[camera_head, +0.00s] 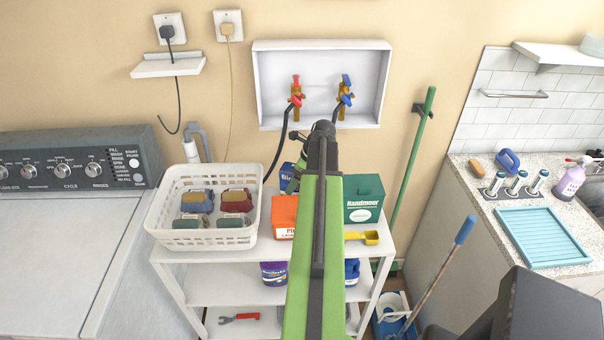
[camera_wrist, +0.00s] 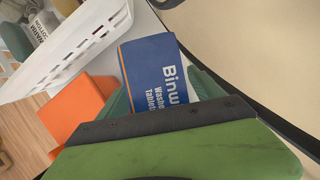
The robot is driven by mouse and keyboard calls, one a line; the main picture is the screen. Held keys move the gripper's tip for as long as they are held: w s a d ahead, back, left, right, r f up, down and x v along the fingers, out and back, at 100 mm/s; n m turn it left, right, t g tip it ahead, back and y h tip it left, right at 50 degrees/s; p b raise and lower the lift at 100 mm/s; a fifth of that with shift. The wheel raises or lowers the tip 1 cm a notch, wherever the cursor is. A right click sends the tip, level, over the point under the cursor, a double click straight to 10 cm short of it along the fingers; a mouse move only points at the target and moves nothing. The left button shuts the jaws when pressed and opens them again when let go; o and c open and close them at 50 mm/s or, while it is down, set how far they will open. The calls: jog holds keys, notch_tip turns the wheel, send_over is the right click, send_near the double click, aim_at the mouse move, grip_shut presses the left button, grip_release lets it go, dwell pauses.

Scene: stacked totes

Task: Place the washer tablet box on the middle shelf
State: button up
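The washer tablet box is dark blue with white and light blue lettering and an orange stripe. In the wrist view the box (camera_wrist: 155,72) fills the middle; in the head view only a sliver (camera_head: 287,171) shows behind my arm, at the back of the top shelf. My gripper (camera_wrist: 165,85) has dark green fingers on both sides of the box, close against it. Whether they press on it is not clear. The middle shelf (camera_head: 225,285) is white, below the top one; my arm hides part of it.
A white basket (camera_head: 215,240) of bars and an orange box (camera_head: 283,215) stand left of my arm. A green box (camera_head: 363,200) and a yellow scoop (camera_head: 371,238) are right. The middle shelf holds a purple tub (camera_head: 273,274) and a blue container (camera_head: 352,271); its left part is bare.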

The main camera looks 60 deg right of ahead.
jog(key=shift+r, duration=0.1)
jog(key=shift+r+p, duration=0.3)
jog(key=shift+p, duration=0.05)
jog(key=p+v, duration=1.1)
jog(key=shift+s+r, duration=0.3)
jog(key=shift+f, duration=0.1)
